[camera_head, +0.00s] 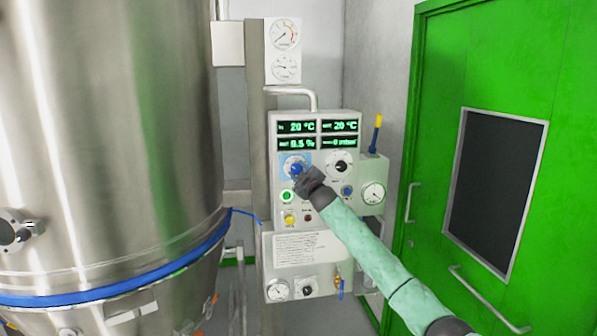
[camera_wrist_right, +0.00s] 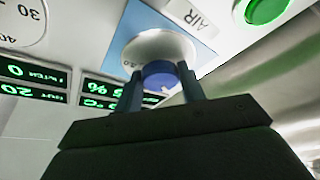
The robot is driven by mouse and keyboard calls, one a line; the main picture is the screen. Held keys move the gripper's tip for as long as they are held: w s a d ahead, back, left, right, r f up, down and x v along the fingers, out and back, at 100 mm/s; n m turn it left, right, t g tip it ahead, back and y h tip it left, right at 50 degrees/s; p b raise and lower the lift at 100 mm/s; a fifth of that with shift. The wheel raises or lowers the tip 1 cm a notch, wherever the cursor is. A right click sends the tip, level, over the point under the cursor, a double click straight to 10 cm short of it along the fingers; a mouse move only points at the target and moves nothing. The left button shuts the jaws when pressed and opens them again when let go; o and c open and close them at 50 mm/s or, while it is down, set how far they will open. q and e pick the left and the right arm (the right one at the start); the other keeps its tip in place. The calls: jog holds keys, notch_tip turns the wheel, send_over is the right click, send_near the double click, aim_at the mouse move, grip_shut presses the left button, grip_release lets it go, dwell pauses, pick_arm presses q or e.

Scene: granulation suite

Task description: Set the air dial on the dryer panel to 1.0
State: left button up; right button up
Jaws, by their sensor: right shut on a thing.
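The dryer panel (camera_head: 322,213) is a pale grey box on a post, with green digital readouts. The air dial (camera_head: 296,169) is a blue knob on a blue square with a white scale disc, at the panel's upper left. My right gripper (camera_head: 301,175) reaches it from the lower right. In the right wrist view the gripper (camera_wrist_right: 163,88) has its two fingers on either side of the blue knob (camera_wrist_right: 160,72), shut on it. The word AIR shows beside the disc. The knob's pointer and most scale numbers cannot be read. My left gripper is out of view.
A black knob (camera_head: 341,167) sits right of the air dial. A lit green button (camera_head: 287,196) and a yellow button (camera_head: 290,220) are below. A large steel vessel (camera_head: 110,150) stands left, and a green door (camera_head: 430,120) right.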

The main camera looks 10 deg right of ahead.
jog(key=shift+n, duration=0.5)
jog(key=o, duration=1)
jog(key=shift+c, duration=0.2)
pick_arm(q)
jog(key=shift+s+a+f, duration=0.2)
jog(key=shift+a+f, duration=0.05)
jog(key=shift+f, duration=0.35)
